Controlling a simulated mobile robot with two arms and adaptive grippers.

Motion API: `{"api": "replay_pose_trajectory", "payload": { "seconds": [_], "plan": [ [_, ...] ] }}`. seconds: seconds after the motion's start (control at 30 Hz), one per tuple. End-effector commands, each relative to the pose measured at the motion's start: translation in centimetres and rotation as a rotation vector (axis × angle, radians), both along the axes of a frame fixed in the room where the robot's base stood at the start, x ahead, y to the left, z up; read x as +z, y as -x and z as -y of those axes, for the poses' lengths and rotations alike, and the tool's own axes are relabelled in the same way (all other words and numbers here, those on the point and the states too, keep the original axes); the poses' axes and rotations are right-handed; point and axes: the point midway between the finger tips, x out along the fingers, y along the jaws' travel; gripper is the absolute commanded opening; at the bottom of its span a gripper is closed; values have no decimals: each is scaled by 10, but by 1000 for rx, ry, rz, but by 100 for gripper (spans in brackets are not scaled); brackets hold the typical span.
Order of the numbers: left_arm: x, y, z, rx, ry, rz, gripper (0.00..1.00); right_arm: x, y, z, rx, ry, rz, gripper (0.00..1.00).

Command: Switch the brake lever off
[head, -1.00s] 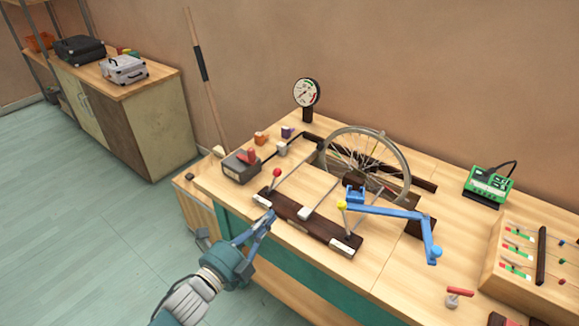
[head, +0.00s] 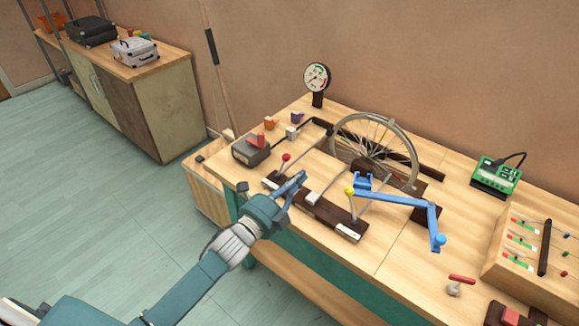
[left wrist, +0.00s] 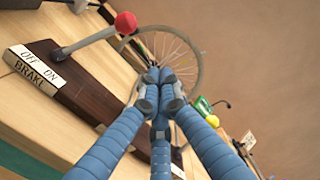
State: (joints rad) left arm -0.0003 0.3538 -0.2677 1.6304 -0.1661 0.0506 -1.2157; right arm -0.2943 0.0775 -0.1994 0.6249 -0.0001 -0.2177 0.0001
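The brake lever (head: 286,158) has a red knob on a thin grey rod, at the left end of a dark board (head: 325,210). In the left wrist view its red knob (left wrist: 126,22) is at the upper left. The rod leans right there, toward the ON side of the white OFF/ON BRAKE label (left wrist: 35,67). My left gripper (head: 300,177) is just right of the lever over the board, apart from the knob. In the left wrist view its blue fingers (left wrist: 158,76) come together at the tips with nothing between them. My right gripper is not in view.
A yellow-knobbed lever (head: 349,191) and a blue crank (head: 400,203) stand to the right. A spoked wheel (head: 375,150) is behind. A grey box with a red top (head: 251,149) sits left of the brake lever. The bench front has clear wood.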

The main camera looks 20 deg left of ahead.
Motion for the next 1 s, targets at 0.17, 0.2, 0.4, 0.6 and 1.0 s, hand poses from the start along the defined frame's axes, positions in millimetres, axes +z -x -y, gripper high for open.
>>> {"api": "replay_pose_trajectory", "payload": {
  "seconds": [0.17, 0.2, 0.4, 0.6, 1.0],
  "plan": [
    [6, -17, -20, 0, -5, 1, 0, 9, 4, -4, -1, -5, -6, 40],
    [5, -19, -23, 0, -4, -2, 0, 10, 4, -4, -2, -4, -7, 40],
    [6, -24, -32, 0, -1, -1, 0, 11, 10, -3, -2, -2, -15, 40],
    [6, -24, -33, 0, 0, -1, 0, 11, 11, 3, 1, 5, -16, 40],
    [10, -26, -37, 0, 42, -16, 0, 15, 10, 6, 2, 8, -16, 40]
  ]
}}
